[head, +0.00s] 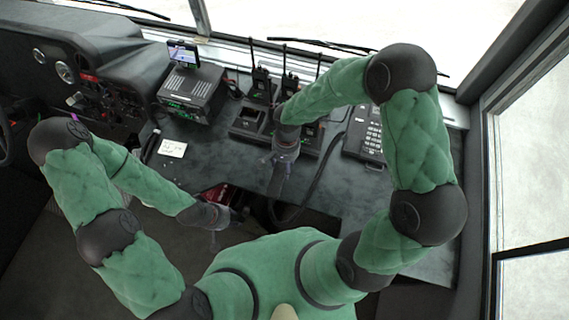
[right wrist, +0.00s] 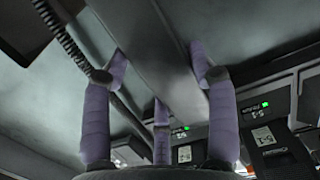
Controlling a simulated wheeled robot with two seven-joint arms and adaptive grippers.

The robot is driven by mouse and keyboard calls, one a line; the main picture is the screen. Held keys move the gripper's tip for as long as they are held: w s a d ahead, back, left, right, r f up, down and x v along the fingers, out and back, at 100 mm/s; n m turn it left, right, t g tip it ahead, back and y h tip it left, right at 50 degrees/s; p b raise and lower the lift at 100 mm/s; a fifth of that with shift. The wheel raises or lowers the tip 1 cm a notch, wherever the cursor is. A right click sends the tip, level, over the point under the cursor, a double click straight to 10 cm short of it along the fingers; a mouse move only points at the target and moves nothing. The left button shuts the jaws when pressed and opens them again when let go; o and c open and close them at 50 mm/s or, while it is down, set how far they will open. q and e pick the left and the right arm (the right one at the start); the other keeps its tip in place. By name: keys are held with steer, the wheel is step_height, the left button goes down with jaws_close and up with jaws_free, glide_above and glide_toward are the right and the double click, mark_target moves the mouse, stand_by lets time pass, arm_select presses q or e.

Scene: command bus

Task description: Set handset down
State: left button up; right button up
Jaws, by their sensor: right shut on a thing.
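The grey handset (head: 277,181) is in my right gripper (head: 285,150), above the dark console. In the right wrist view the handset (right wrist: 152,38) runs between the purple fingers of my right gripper (right wrist: 159,66), which is shut on it. The desk phone (head: 366,136) with its keypad stands on the console to the right of the gripper. A coiled cord (head: 328,160) runs beside the phone; the cord (right wrist: 66,38) also shows at upper left in the right wrist view. My left gripper (head: 214,214) is low at the console's front edge; its fingers are too small to read.
Radios (head: 262,80) with antennas stand in chargers (head: 248,122) behind my right gripper. A radio set with a screen (head: 190,90) is at the back left. A white card (head: 173,148) lies on the console. A red thing (head: 217,193) is by my left gripper.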

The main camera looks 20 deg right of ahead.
steer(key=shift+f, duration=0.15)
steer(key=o, duration=1.3)
steer(key=shift+r+p, duration=0.55)
steer(key=shift+r, duration=0.05)
steer(key=r, duration=0.4)
steer(key=w+r+p, duration=0.1)
steer(key=r, duration=0.2)
steer(key=d+r, duration=0.1)
steer(key=r, duration=0.3)
steer(key=shift+w+r+p, duration=0.2)
steer(key=shift+r+p, duration=0.1)
steer(key=shift+p, duration=0.1)
